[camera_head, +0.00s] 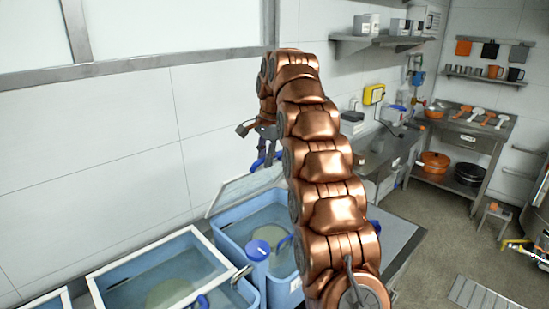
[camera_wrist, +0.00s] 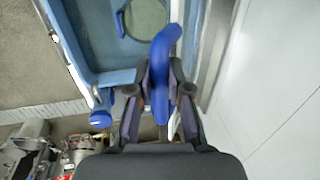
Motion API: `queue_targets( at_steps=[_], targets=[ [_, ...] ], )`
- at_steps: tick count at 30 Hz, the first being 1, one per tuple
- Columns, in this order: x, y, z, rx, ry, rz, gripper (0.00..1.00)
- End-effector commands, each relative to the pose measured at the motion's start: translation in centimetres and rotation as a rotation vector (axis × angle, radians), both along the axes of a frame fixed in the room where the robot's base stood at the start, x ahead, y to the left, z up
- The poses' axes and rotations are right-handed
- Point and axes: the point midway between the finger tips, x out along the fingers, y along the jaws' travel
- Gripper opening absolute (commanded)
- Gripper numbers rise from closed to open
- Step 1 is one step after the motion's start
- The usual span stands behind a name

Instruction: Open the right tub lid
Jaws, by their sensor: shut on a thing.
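The right tub (camera_head: 230,236) is blue and stands below my arm in the head view. Its pale-framed, see-through lid (camera_head: 240,190) is tilted up at the wall side, so the tub's inside shows. A blue handle (camera_head: 262,161) shows at the lid's upper edge, partly behind my arm. In the wrist view my gripper (camera_wrist: 160,82) is shut on this blue handle (camera_wrist: 166,46), which lies between its two fingers. The tub's blue wall (camera_wrist: 66,38) also shows there. In the head view my arm hides much of the gripper and the tub's right part.
Another blue tub (camera_head: 108,290) with a pale-framed top stands to the left. The white wall (camera_head: 90,140) is close behind. A steel shelf unit (camera_head: 455,150) with pans stands at the far right, with open floor before it.

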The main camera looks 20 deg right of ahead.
Motion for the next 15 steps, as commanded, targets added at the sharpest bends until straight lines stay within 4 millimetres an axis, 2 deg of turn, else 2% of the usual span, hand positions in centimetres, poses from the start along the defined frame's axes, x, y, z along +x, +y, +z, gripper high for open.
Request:
queue_targets(
  at_steps=[1,14,15],
  targets=[
    [0.25,0.54,-0.37,0.004,0.007,0.009,0.00],
    [0.34,0.62,-0.42,0.004,0.009,0.009,0.00],
    [0.33,0.62,-0.42,0.004,0.009,0.009,0.18]
  ],
)
